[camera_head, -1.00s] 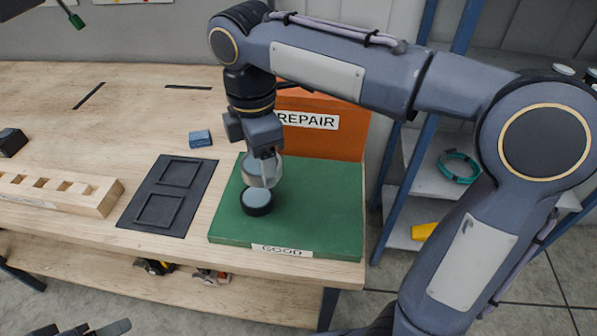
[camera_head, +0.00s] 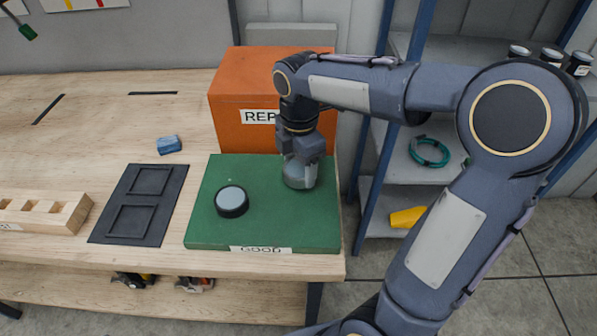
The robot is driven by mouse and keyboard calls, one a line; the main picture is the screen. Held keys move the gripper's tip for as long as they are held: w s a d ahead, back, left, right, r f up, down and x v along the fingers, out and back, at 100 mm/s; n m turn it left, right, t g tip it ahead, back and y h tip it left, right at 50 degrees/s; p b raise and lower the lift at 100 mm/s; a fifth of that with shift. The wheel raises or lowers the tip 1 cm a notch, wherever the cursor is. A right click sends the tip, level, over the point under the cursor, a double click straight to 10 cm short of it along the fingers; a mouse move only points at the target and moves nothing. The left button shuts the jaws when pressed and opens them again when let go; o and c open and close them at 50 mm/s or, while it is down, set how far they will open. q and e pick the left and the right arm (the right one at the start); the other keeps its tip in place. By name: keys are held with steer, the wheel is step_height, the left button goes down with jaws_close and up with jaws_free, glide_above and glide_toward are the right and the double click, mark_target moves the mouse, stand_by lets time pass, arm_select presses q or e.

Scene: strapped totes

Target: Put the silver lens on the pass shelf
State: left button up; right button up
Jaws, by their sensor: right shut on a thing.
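My right gripper (camera_head: 301,160) is shut on the silver lens (camera_head: 299,178), a pale, silvery round piece. It holds the lens upright over the back right part of the green board (camera_head: 268,225), which is labelled GOOD. I cannot tell whether the lens touches the board. A black-rimmed lens with a grey-blue face (camera_head: 231,200) lies on the left part of the same board, apart from the held one. My left gripper is not in view. No shelf is labelled pass.
An orange REPAIR box (camera_head: 230,105) stands just behind the board. A black two-recess tray (camera_head: 140,205), a blue block (camera_head: 169,145) and a slotted wooden rack (camera_head: 45,213) are to the left. A blue-framed shelf unit (camera_head: 372,165) stands at the right.

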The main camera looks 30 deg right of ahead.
mark_target(299, 168)
steer(key=shift+a+f, duration=0.1)
steer(key=shift+f, duration=1.15)
steer(key=shift+f, duration=0.1)
steer(key=shift+f, duration=0.15)
steer(key=o, duration=1.1)
steer(key=shift+o, duration=0.2)
